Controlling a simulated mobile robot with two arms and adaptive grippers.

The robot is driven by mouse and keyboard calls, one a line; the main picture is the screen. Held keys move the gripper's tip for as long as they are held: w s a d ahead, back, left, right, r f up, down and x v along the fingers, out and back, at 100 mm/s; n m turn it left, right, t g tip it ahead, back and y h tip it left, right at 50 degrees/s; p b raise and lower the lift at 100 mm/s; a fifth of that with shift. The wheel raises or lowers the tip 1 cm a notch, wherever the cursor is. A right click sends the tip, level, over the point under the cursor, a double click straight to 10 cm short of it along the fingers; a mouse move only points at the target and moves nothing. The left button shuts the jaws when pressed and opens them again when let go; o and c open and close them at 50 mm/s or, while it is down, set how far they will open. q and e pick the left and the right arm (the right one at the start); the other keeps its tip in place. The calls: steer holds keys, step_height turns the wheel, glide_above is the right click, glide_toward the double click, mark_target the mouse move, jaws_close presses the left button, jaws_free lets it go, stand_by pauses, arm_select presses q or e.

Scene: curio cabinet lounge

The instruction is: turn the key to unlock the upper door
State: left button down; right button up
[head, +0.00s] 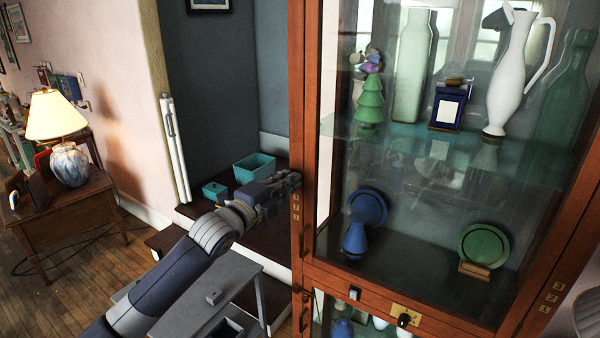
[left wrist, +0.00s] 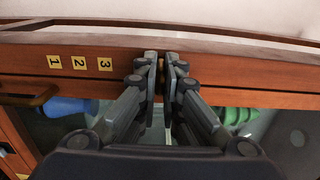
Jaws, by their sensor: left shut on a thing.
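The upper door (head: 311,120) of the wooden cabinet is a glass pane in a reddish-brown frame, and it looks closed. My left gripper (head: 292,180) is at the door's left stile, just above the 1-2-3 labels (head: 296,208). In the left wrist view the two fingers (left wrist: 160,60) are close together against the stile (left wrist: 225,95), in line with the labels (left wrist: 78,63). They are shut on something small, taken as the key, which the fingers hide. A little brass shows beside the right finger. How far the key is turned cannot be seen. My right gripper is not in view.
Behind the glass stand a white jug (head: 515,75), a green plate (head: 484,243) and a blue plate (head: 368,207). A door handle (head: 306,238) sits below the labels. A lower lock plate (head: 407,312) is beneath. Teal boxes (head: 254,166) stand on a step left of the cabinet.

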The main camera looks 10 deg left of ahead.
arm_select(q)
steer(key=n+p, duration=0.7)
steer(key=n, duration=1)
steer(key=shift+r+p, duration=0.15)
steer(key=shift+p, duration=0.2)
steer(key=shift+r, duration=0.15)
steer(key=shift+w+r, duration=0.1)
steer(key=shift+r, duration=0.15)
steer(key=c, duration=1.9)
jaws_free()
steer(key=shift+w, duration=0.1)
steer(key=shift+c, duration=0.2)
steer(key=shift+w+d+f, duration=0.25)
steer(key=shift+w+f, duration=0.1)
steer(key=shift+f, duration=0.1)
steer(key=o, duration=0.5)
steer(key=shift+s, duration=0.15)
steer(key=shift+o, duration=0.2)
steer(key=shift+a, duration=0.15)
